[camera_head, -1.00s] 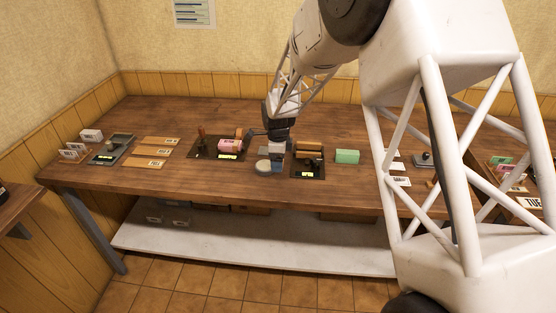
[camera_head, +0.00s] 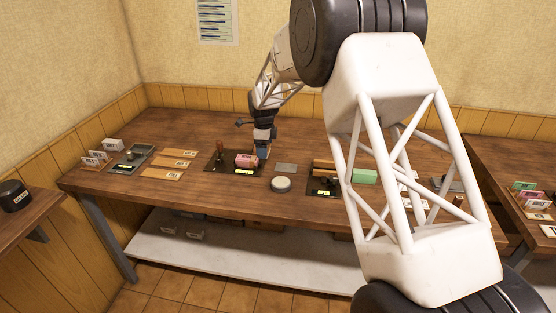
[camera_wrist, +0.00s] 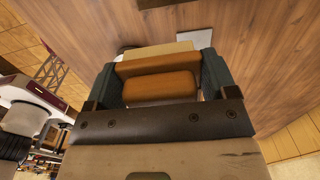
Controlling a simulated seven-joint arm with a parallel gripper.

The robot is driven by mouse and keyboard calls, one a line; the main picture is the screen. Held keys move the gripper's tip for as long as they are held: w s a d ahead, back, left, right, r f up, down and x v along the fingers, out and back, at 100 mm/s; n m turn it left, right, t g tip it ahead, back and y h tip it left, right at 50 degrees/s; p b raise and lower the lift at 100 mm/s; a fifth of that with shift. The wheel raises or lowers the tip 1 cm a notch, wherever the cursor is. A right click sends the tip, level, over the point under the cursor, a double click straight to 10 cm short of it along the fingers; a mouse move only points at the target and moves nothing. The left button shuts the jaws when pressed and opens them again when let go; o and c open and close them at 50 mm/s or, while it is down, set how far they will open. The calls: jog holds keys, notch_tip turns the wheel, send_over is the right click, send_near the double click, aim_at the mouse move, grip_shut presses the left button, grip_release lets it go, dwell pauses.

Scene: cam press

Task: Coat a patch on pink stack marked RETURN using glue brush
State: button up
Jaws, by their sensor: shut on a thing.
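The pink stack (camera_head: 246,161) sits on a dark mat (camera_head: 219,167) left of the table's middle, with a bright label in front of it; I cannot read its marking. My gripper (camera_head: 262,150) is pointed down just right of the stack; I cannot tell whether anything touches it. In the wrist view my gripper (camera_wrist: 160,68) is shut on an orange-brown wooden piece with a pale strip at its far edge, which looks like the glue brush (camera_wrist: 161,87). The pink stack does not show clearly in the wrist view.
A round pale-topped tin (camera_head: 281,184) and a grey plate (camera_head: 286,168) lie right of the stack. Farther right are another dark mat (camera_head: 322,192) and a green block (camera_head: 364,176). Wooden strips (camera_head: 170,165) and a grey tray (camera_head: 131,160) lie left.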

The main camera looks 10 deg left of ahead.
notch_tip(320, 180, up, 2)
send_over(248, 158)
jog(key=shift+r, duration=0.1)
dwell(0.4)
jog(key=shift+f, duration=3.45)
jog(key=shift+d+f, duration=0.45)
jog(key=shift+d, duration=0.15)
jog(key=shift+c, duration=0.2)
jog(key=shift+d+f, duration=0.15)
jog(key=shift+d, duration=1.35)
jog(key=shift+a, duration=1.9)
jog(key=shift+a+r, duration=0.15)
jog(key=shift+r, duration=0.05)
notch_tip(248, 158, up, 8)
